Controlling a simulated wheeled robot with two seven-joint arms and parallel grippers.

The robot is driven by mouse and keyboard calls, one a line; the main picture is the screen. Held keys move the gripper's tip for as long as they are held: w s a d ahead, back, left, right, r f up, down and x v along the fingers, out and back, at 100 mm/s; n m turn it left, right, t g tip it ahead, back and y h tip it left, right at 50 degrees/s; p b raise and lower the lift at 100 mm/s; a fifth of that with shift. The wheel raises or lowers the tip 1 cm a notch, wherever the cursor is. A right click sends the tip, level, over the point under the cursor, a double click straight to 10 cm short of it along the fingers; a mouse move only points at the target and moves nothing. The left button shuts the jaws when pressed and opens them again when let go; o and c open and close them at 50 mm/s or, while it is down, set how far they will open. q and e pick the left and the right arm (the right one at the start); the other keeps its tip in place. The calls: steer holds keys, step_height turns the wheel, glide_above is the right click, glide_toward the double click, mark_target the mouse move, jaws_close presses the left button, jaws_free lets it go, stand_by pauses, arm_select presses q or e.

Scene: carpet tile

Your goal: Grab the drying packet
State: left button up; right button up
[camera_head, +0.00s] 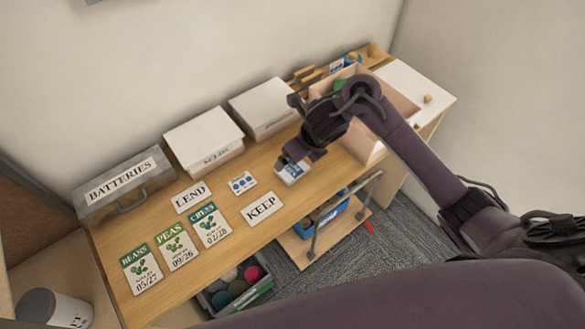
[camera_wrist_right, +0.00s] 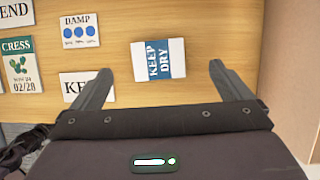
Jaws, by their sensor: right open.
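The drying packet (camera_wrist_right: 160,60) is a small white packet with a blue band reading KEEP DRY, lying on the wooden bench in the right wrist view. My left gripper is not in view.
A DAMP card (camera_head: 242,183), a LEND card (camera_head: 192,197) and a KEEP card (camera_head: 262,207) lie to the left. Seed packets (camera_head: 175,245) lie further left. White boxes (camera_head: 204,137), a grey BATTERIES box (camera_head: 123,188) and an open wooden box (camera_head: 364,147) stand around.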

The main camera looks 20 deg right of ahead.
mark_target(290, 165)
steer(key=shift+s+b+x, duration=0.2)
steer(key=shift+b+x, duration=0.55)
steer(key=shift+x, duration=0.25)
steer(key=shift+a+f, duration=0.15)
steer(key=shift+f, duration=0.35)
steer(key=shift+x, duration=2.35)
steer(key=c, duration=1.1)
steer(key=shift+o, duration=0.2)
steer(key=shift+r, duration=0.1)
